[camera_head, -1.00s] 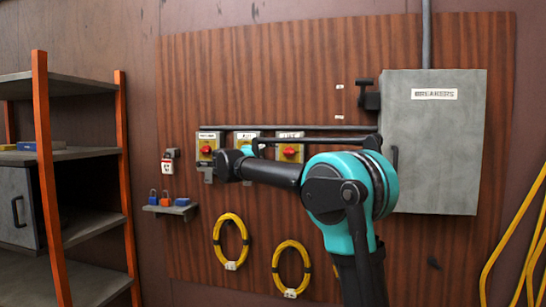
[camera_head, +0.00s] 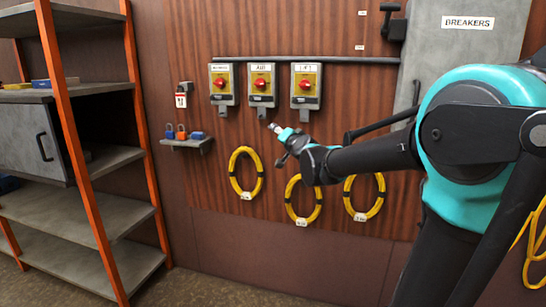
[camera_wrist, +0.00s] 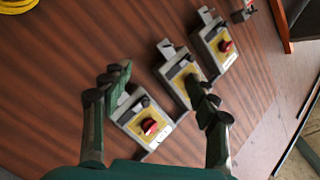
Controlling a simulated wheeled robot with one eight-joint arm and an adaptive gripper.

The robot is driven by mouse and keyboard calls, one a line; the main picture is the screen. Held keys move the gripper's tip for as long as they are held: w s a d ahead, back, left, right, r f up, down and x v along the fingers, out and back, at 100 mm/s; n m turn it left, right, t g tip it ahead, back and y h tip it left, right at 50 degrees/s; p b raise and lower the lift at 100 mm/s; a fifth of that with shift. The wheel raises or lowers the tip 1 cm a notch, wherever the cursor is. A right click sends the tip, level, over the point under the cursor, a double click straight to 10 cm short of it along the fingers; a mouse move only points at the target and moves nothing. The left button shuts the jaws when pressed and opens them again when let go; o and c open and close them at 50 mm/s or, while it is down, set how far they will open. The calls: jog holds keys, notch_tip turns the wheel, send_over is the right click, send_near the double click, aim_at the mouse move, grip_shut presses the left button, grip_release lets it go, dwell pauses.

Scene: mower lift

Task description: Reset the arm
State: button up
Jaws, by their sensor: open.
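My gripper (camera_head: 284,132) is out in front of the wood panel, below and between the middle and right switch boxes. In the wrist view my gripper (camera_wrist: 165,90) has its two fingers spread wide, with nothing between them held. Behind the fingers in that view are three switch boxes with red knobs; the nearest box (camera_wrist: 140,121) appears between the fingers. My arm reaches in from the right in the head view.
The left (camera_head: 222,83), middle (camera_head: 261,85) and right switch boxes (camera_head: 306,86) are mounted in a row. Yellow cable coils (camera_head: 245,172) hang below. A small shelf (camera_head: 187,143) holds padlocks. A grey breaker cabinet (camera_head: 468,50) is at right, an orange-framed rack (camera_head: 70,130) at left.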

jog(key=s+d+f+n+g+h, duration=0.1)
jog(key=s+d+f+g, duration=0.3)
jog(key=s+f, duration=0.7)
jog(key=s+d+f+n+g+h, duration=0.2)
jog(key=s+d+f, duration=0.5)
jog(key=s+f, duration=0.5)
jog(key=s+d+f+n+g+h, duration=0.2)
jog(key=s+d+f+g, duration=0.3)
jog(key=s+f, duration=0.7)
jog(key=shift+s+d+f+n+g, duration=0.25)
jog(key=shift+f+n+g, duration=0.2)
jog(key=shift+n+g, duration=0.2)
